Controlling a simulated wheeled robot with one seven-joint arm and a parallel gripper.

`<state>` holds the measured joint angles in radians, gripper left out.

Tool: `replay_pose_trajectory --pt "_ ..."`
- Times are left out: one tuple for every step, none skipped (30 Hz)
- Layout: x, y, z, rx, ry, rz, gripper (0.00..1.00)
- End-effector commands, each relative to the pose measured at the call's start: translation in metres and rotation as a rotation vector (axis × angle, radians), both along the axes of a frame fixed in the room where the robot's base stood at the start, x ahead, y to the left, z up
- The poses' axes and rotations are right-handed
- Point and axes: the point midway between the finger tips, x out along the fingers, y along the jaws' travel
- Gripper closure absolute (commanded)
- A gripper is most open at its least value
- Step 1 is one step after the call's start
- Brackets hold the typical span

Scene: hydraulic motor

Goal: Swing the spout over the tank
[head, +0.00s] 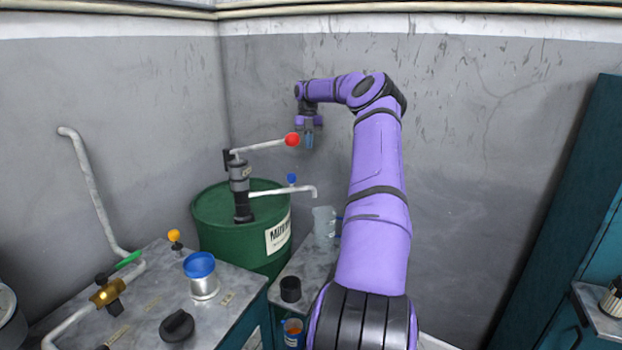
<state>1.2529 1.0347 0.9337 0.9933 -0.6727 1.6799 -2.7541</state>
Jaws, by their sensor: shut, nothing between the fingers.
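A green drum (215,222) with a white label stands in the corner. A dark hand pump (240,188) stands upright on its lid. A pale spout (285,190) runs right from the pump and bends down at its end, near a clear container (324,221). Above it, a pale lever (260,147) ends in a red ball (292,139). My gripper (309,146) points down, shut and empty, just right of the red ball; I cannot tell whether they touch. I cannot tell for sure which vessel is the tank.
A grey bench (145,305) at lower left holds a blue-lidded can (201,275), a black knob (177,325) and a brass valve (108,292) with a green handle. A bent pipe (90,185) rises along the left wall. A black cup (290,289) stands before the clear container. Teal cabinets (565,240) stand right.

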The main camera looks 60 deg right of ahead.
Motion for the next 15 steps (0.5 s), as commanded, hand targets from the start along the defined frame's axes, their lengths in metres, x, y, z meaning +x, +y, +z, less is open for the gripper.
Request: replay_pose_trajectory --pt "-0.0015 -0.0023 -0.0016 0.004 -0.002 0.002 1.0" --pt "-0.002 -0.0031 -0.0019 0.005 -0.003 0.003 1.0" --pt "-0.0024 -0.0036 -0.002 0.005 -0.004 0.003 1.0" --pt "-0.0024 -0.0037 -0.0019 0.005 -0.004 0.003 1.0" --pt "-0.0024 -0.0037 -0.0019 0.005 -0.004 0.003 1.0" --pt "-0.0024 -0.0035 -0.0019 0.005 -0.003 0.004 1.0" --pt "-0.0023 -0.0035 -0.0018 0.005 -0.003 0.004 1.0" --pt "-0.0023 -0.0034 -0.0019 0.005 -0.003 0.004 1.0" --pt "-0.0023 -0.0033 -0.0019 0.005 -0.003 0.004 1.0" --pt "-0.0023 -0.0033 -0.0019 0.005 -0.003 0.004 1.0" --pt "-0.0023 -0.0032 -0.002 0.005 -0.003 0.004 1.0" --pt "-0.0024 -0.0031 -0.0025 0.005 -0.003 0.004 1.0" --pt "-0.0026 -0.0029 -0.0035 0.005 -0.002 0.003 1.0" --pt "-0.0029 -0.0026 -0.0047 0.005 -0.001 0.003 1.0" --pt "-0.0035 -0.0022 -0.0072 0.006 -0.001 0.003 1.0"
